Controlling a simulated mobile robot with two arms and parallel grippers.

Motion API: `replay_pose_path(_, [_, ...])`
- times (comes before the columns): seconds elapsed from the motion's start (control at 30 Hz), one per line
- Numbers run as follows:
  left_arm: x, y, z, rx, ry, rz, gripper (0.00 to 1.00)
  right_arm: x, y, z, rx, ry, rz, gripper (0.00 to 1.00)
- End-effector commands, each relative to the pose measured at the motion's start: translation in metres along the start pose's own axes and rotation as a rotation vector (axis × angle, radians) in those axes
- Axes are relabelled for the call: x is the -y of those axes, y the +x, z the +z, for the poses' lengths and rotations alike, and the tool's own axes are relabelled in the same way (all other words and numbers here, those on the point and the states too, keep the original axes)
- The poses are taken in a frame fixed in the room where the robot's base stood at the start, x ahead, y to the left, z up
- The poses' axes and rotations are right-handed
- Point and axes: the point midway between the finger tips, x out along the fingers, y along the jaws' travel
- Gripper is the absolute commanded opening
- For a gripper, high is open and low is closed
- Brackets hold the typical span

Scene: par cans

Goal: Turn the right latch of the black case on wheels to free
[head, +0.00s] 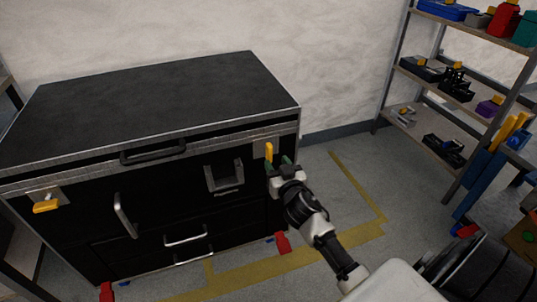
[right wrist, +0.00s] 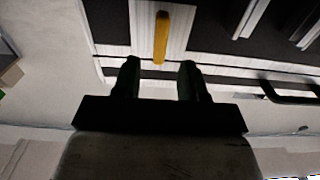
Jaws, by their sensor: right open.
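The black case (head: 165,104) stands against the wall, with a dark lid and silver edges. Its right latch (head: 269,151) is a yellow lever on a pale metal plate, standing upright at the front's right end. Its left latch (head: 46,206) is yellow and lies roughly level. My right gripper (head: 279,165) is close to the right latch, just below and right of it in the head view. In the right wrist view, the gripper (right wrist: 159,72) is open and empty, and the yellow latch (right wrist: 161,38) lies ahead, between the lines of its fingers. My left gripper is not in view.
The case front has several silver handles and a black lid handle (head: 153,152). Red wheel parts (head: 283,243) show at its foot. A shelf (head: 433,88) with small goods stands at right. Yellow tape (head: 358,187) marks the floor; the floor right of the case is clear.

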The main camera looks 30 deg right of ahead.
Motion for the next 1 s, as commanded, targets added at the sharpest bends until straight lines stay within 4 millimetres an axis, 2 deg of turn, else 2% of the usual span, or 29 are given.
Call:
replay_pose_path(0.1, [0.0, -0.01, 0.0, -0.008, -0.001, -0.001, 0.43, 0.0, 0.025, 0.001, -0.001, -0.001, 0.001, 0.43])
replay_pose_path(0.3, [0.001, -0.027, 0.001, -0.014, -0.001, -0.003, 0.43, 0.0, 0.054, 0.001, 0.001, -0.002, 0.001, 0.43])
replay_pose_path(0.5, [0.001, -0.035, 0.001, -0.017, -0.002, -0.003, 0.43, 0.0, 0.065, 0.001, 0.003, -0.001, 0.0, 0.43])
replay_pose_path(0.73, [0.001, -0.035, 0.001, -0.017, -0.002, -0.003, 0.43, 0.0, 0.066, 0.001, 0.002, -0.001, 0.0, 0.43])
replay_pose_path(0.77, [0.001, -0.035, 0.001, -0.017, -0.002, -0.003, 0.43, 0.0, 0.066, 0.001, 0.003, -0.001, 0.0, 0.41])
replay_pose_path(1.0, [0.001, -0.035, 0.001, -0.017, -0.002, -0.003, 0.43, 0.0, 0.065, 0.001, 0.003, -0.001, 0.0, 0.04])
